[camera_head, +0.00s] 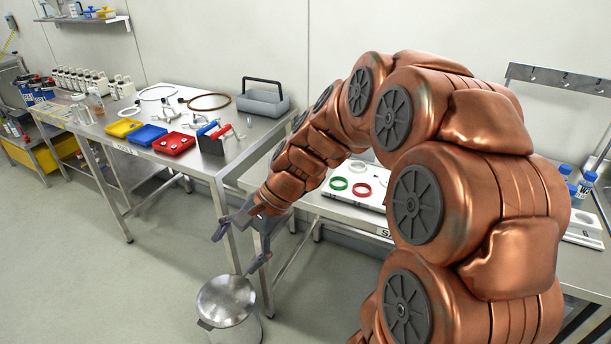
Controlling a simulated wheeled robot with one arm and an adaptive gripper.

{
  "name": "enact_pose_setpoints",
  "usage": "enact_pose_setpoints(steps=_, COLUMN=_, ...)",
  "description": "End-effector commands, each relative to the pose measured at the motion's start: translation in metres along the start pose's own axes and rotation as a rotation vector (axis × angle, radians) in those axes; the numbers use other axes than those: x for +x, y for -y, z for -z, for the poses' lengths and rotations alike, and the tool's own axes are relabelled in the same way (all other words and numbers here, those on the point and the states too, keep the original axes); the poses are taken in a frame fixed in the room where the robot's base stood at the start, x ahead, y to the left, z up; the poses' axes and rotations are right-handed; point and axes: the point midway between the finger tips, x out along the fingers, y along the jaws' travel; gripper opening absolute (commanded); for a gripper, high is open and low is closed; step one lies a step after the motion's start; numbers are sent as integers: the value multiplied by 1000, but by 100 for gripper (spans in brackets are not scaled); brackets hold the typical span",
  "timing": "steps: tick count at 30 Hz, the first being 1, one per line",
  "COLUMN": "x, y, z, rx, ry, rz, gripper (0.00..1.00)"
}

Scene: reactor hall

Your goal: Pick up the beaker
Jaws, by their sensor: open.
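I cannot make out a beaker for certain in this view; my copper-coloured arm covers much of the right-hand bench. My gripper (235,253) is at the end of the arm, left of centre, pointing down and to the left. Its grey fingers are spread apart and nothing shows between them.
The left bench (200,160) holds yellow, blue and red trays, rings and a grey carrier (263,102). The right bench holds green and red rings and blue-capped bottles (585,186). Floor at left is clear.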

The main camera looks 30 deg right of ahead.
Motion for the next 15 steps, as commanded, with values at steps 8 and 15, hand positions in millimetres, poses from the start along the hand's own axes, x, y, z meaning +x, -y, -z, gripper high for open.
enact_pose_setpoints(steps=8, x=-36, y=54, z=110, rx=444, ry=44, rz=317, gripper=84)
enact_pose_setpoints(steps=15, x=-86, y=58, z=227, rx=832, ry=89, rz=600, gripper=84)
